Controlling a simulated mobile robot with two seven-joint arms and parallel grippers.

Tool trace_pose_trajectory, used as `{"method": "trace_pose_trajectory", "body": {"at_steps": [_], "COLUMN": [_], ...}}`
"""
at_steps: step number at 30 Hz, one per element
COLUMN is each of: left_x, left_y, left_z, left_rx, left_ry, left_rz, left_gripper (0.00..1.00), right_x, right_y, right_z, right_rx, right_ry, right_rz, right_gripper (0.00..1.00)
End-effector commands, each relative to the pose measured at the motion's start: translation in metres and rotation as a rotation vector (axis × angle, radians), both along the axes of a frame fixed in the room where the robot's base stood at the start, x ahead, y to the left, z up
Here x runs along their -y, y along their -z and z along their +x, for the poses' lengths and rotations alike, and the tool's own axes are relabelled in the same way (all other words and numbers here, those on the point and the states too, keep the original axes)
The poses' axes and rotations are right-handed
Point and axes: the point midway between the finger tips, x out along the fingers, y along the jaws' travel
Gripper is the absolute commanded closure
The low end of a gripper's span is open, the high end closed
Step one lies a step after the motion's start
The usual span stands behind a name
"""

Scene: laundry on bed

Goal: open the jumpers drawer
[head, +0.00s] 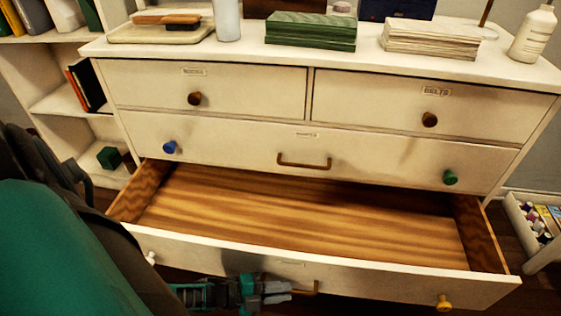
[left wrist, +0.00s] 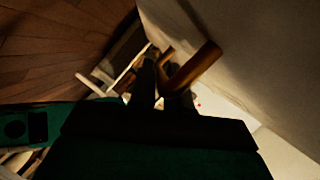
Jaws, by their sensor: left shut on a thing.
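The white dresser's lower wide drawer (head: 300,205) is pulled well out in the head view, showing an empty bare wood inside. Its front has a brown bar handle (head: 316,288), a white knob on the left and a yellow knob on the right. Its label is too small to read. My left gripper (head: 288,291) is in front of that drawer, shut on the bar handle. In the left wrist view, the dark fingers (left wrist: 160,90) meet the brown handle (left wrist: 192,68) close to the pale drawer front. My right gripper is not in view.
Above, the wide drawer (head: 370,155) with blue and green knobs and both small top drawers are closed; the right one reads "BELTS". Folded green cloth (head: 311,32), folded cream cloth (head: 432,38) and bottles stand on top. Shelves are at left, a white bin (head: 535,225) at right.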

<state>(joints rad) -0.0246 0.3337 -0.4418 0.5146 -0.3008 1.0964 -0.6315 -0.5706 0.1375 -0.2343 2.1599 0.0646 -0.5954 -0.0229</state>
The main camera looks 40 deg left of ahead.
Motion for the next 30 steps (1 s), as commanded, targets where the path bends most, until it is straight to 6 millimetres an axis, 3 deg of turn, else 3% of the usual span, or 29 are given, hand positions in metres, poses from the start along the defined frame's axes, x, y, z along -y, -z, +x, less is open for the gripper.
{"method": "trace_pose_trajectory", "body": {"at_steps": [8, 9, 15, 23, 30], "left_x": [0.000, 0.000, 0.000, -0.001, -0.023], "left_y": [0.001, 0.001, 0.001, 0.000, -0.008], "left_z": [-0.003, -0.003, -0.002, -0.002, -0.029], "left_rx": [-0.005, -0.005, -0.003, -0.002, -0.005], "left_ry": [0.003, 0.003, 0.001, -0.001, 0.000], "left_rz": [0.000, 0.000, 0.001, 0.000, 0.003], "left_gripper": [1.00, 0.80, 0.62, 0.62, 0.62], "right_x": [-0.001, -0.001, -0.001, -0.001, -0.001], "right_y": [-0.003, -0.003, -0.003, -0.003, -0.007], "right_z": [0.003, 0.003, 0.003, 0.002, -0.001], "right_rx": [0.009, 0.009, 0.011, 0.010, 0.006], "right_ry": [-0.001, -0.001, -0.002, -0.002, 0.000], "right_rz": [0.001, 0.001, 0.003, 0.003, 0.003], "right_gripper": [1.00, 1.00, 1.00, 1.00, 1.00]}}
